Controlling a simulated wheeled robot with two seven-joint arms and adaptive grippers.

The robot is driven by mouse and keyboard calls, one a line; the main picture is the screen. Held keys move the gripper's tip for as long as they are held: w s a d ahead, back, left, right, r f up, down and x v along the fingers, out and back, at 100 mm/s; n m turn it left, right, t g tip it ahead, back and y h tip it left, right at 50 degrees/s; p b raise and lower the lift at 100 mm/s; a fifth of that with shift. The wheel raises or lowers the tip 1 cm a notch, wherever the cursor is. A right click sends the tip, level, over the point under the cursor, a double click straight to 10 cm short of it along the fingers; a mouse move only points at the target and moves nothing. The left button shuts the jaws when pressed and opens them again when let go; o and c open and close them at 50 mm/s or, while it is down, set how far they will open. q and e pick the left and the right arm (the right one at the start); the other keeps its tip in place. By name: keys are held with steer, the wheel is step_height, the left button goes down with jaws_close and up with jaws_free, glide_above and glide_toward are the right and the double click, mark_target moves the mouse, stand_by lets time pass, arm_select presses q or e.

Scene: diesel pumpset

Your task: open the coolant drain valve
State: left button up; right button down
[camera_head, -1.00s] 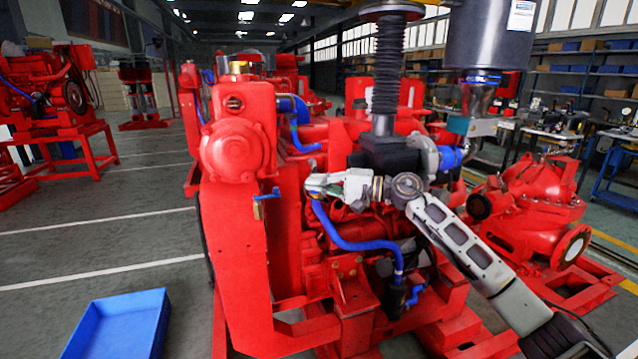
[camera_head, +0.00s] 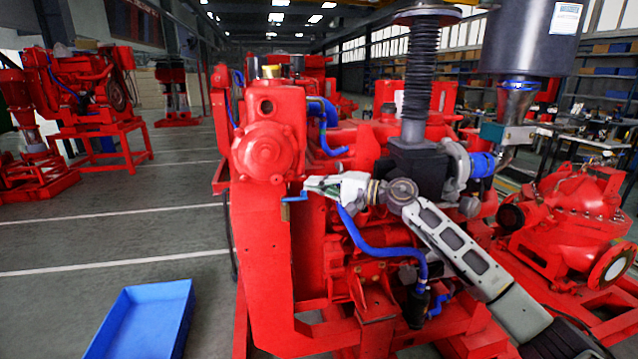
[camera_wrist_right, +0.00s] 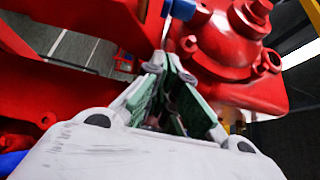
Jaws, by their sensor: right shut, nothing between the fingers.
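The coolant drain valve shows as a small blue handle (camera_head: 295,198) on the front of the red engine (camera_head: 262,235), below the rounded red housing. My right gripper (camera_head: 308,186) is shut and empty, its tips just to the right of the handle and slightly above it. I cannot tell whether they touch. In the right wrist view the fingers (camera_wrist_right: 166,62) come together at the tips, and a blue piece (camera_wrist_right: 181,9), probably the handle, is just beyond them. The valve body is hard to make out. My left gripper is not in view.
A blue hose (camera_head: 385,250) runs below my right gripper along the engine. A blue tray (camera_head: 118,338) lies on the floor at lower left. A red pump (camera_head: 570,215) stands at the right. The floor left of the engine is mostly clear.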

mark_target(294, 198)
steer(key=shift+s+a, duration=0.2)
steer(key=shift+s, duration=1.25)
